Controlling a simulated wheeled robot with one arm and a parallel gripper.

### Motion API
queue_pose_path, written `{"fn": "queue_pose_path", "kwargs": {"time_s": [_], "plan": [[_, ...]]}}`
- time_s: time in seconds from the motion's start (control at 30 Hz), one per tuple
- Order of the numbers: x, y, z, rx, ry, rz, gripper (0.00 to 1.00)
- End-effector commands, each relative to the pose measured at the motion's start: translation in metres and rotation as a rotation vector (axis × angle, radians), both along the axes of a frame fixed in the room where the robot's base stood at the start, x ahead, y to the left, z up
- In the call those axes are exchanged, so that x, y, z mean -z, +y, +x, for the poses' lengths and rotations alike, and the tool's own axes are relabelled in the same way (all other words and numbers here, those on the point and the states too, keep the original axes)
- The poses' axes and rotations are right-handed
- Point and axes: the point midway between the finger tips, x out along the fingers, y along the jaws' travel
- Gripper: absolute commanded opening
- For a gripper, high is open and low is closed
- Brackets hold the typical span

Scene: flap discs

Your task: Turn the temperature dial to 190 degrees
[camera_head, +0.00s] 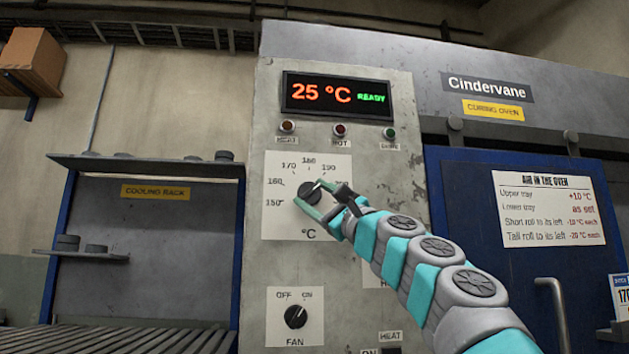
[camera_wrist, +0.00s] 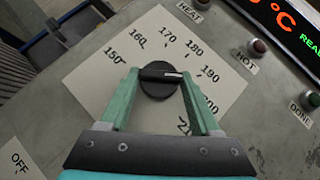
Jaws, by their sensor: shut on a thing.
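The temperature dial (camera_head: 307,189) is a round black knob with a white pointer line, on a pale scale plate (camera_head: 280,225) marked from 150 upward. In the wrist view, the dial (camera_wrist: 158,89) has its pointer to the right, roughly toward the 190 label (camera_wrist: 210,74); I cannot tell whether it is exactly on it. My gripper (camera_head: 317,195) is shut on the dial. In the wrist view, one green finger of my gripper (camera_wrist: 159,77) is on each side of the knob's bar. The fingers partly cover the right of the scale.
The display (camera_head: 335,95) reads 25 °C READY. Three lamps sit below it. The fan knob (camera_head: 295,317) is below the dial. The blue oven door (camera_head: 460,215) at right bears an air temperature card (camera_head: 548,208) and a handle (camera_head: 551,310). A cooling rack (camera_head: 150,170) stands at left.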

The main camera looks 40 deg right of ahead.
Motion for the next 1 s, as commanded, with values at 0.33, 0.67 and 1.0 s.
{"fn": "queue_pose_path", "kwargs": {"time_s": [0.33, 0.67, 1.0], "plan": [[-0.0078, -0.0019, -0.0017, 0.003, 0.109, -0.181, 0.08], [-0.003, -0.0013, -0.0014, 0.0, 0.125, -0.206, 0.08], [-0.0027, -0.0016, -0.0013, 0.0, 0.126, -0.205, 0.93]]}}
